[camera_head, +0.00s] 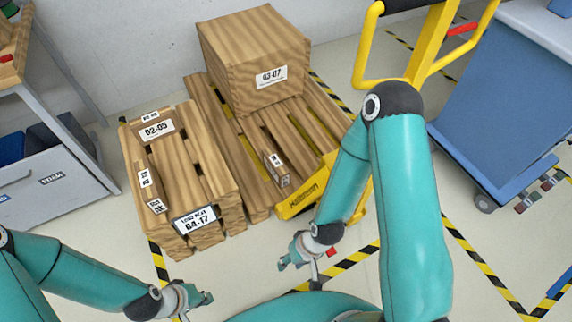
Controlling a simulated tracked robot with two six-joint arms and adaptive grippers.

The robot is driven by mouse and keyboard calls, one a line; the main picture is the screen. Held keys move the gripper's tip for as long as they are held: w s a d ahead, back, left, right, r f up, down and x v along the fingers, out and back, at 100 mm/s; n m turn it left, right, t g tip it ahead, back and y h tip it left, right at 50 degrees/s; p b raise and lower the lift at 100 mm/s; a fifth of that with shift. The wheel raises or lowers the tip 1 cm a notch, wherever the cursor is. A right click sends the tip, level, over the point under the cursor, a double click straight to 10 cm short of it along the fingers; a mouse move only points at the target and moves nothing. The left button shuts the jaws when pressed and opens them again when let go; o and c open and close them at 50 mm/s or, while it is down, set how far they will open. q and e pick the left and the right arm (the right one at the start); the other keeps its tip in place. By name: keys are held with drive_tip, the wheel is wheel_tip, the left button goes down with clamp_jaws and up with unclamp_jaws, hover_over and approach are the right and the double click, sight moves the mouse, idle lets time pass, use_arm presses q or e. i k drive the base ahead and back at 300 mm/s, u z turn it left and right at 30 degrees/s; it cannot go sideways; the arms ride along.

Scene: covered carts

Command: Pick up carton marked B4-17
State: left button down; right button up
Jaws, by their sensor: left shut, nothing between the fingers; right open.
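A white label reading B4-17 (195,219) sits at the front of a low wood-grained stack on the floor, left of centre. It appears to mark a carton, but the slatted wooden surfaces make its outline hard to tell. A label that seems to read B2-05 (157,130) is at the back of the same stack. My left gripper (207,299) is shut and empty at the bottom, in front of the stack and apart from it. My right gripper (297,273) is open and empty, lower right of the stack, near the floor tape.
A big wooden box (248,52) stands on a slatted pallet beside the stack, with a yellow pallet truck (300,200) under it and a small labelled box (273,161).

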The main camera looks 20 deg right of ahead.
sight(278, 170)
drive_tip(key=u, duration=0.45)
drive_tip(key=i, duration=1)
drive_tip(key=z, duration=0.45)
